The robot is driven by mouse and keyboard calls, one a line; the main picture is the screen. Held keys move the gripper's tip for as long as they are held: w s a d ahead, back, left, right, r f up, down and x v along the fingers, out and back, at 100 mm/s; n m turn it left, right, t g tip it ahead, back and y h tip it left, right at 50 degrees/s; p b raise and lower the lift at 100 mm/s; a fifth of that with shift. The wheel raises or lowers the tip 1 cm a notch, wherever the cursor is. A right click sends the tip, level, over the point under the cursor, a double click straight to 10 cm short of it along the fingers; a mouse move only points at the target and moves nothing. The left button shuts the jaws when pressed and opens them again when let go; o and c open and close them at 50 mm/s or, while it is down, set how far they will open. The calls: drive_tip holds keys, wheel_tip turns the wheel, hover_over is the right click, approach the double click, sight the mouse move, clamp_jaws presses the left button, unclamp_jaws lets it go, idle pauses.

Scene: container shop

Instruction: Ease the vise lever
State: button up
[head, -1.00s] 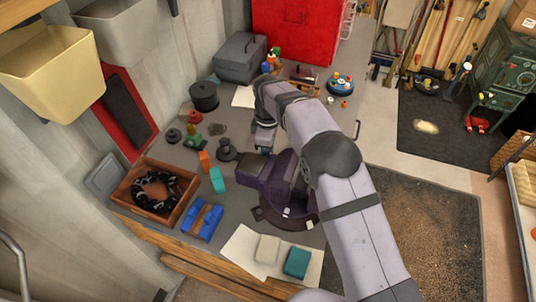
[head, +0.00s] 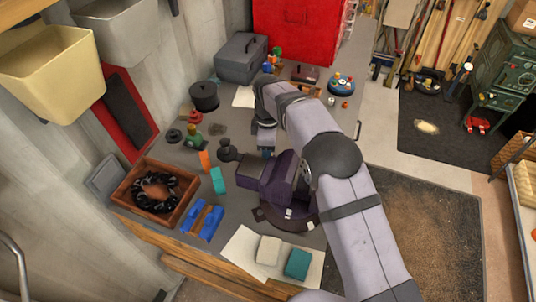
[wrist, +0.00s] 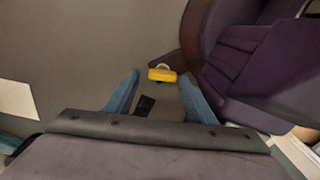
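The vise (head: 282,178) is a dark purple body on a round dark base on the grey bench, partly hidden by my arm in the head view. In the wrist view its ribbed purple side (wrist: 235,60) fills the upper right. A dark knob-like piece (head: 227,150) stands at its left end; I cannot tell whether it is the lever. My gripper (wrist: 160,79) points down beside the vise, its two blue fingers apart, with nothing visibly held. A yellow piece with a pale loop (wrist: 162,75) shows beyond the gap between the fingertips. A small black piece (wrist: 146,105) shows between the fingers.
Left of the vise are an orange block (head: 204,160), a teal block (head: 218,180), a blue piece (head: 211,222) and a wooden tray (head: 129,184) with a black coil. White paper (head: 241,243) with two blocks lies in front. Bare bench shows left of the fingers.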

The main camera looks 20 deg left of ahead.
drive_tip(key=shift+s+d, duration=0.15)
drive_tip(key=shift+d, duration=0.05)
idle(0.3)
